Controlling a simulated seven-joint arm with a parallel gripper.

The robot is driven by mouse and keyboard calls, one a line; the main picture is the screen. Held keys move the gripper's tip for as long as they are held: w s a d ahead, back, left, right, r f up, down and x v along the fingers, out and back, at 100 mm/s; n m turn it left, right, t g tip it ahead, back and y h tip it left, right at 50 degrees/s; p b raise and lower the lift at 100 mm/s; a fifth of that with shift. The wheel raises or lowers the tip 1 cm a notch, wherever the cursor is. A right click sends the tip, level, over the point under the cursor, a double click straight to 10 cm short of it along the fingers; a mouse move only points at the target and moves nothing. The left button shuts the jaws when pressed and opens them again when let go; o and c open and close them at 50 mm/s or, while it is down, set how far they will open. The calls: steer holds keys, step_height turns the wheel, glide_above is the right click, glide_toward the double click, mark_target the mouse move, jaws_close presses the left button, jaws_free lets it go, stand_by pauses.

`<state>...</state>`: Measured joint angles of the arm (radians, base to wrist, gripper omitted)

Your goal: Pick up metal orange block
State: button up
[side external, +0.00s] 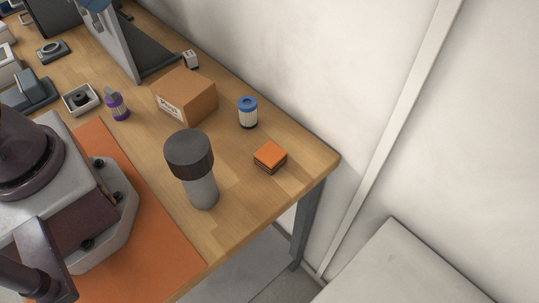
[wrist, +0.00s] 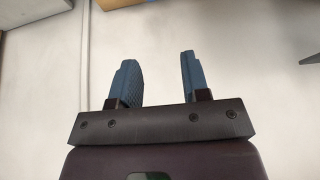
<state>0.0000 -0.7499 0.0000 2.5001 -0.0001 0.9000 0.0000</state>
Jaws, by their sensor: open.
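The orange block (side external: 270,157) sits flat on the wooden table near its right corner in the side external view. Its top is orange and its sides are darker. My gripper (wrist: 156,75) shows in the wrist view with two blue fingers spread apart and nothing between them. Behind the fingers is a plain pale surface. The block cannot be made out in the wrist view, and my gripper's fingers are not visible in the side external view.
A grey cylinder with a black cap (side external: 197,175) stands left of the block. A blue-topped canister (side external: 248,113) and a cardboard box (side external: 185,97) stand behind it. A white wall (side external: 330,70) runs along the table's far edge. Bare wood lies in front of the block.

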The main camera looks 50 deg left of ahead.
steer(key=shift+o, duration=0.2)
steer(key=o, duration=1)
steer(key=shift+c, duration=0.2)
